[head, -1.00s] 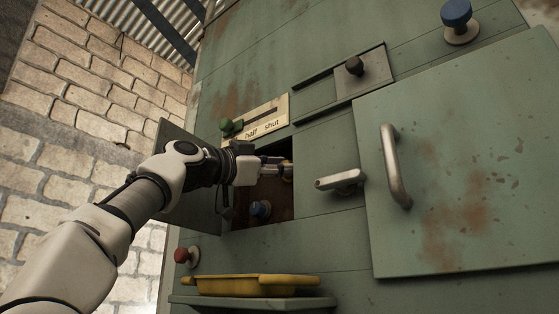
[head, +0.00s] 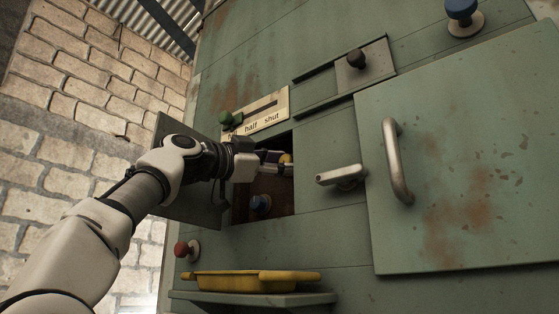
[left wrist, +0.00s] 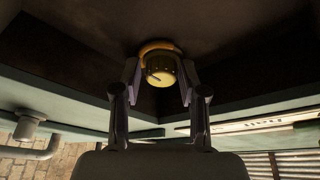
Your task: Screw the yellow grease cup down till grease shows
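The yellow grease cup (left wrist: 161,70) is a round knob with a dark mark on its face, inside the dark recess. It shows in part in the head view (head: 286,158). My left gripper (left wrist: 160,72) reaches into the recess, with one finger on each side of the cup. A thin gap seems to show between each finger and the cup, so the fingers look open around it. An orange-yellow band (left wrist: 158,46) curves along the cup's far side; I cannot tell whether it is grease or a collar. My right gripper is out of view.
An open door (head: 190,205) stands left of the recess. A lever handle (head: 338,175) is to the right. A yellow tray (head: 250,284) sits on a shelf below, with a red knob (head: 183,250) nearby.

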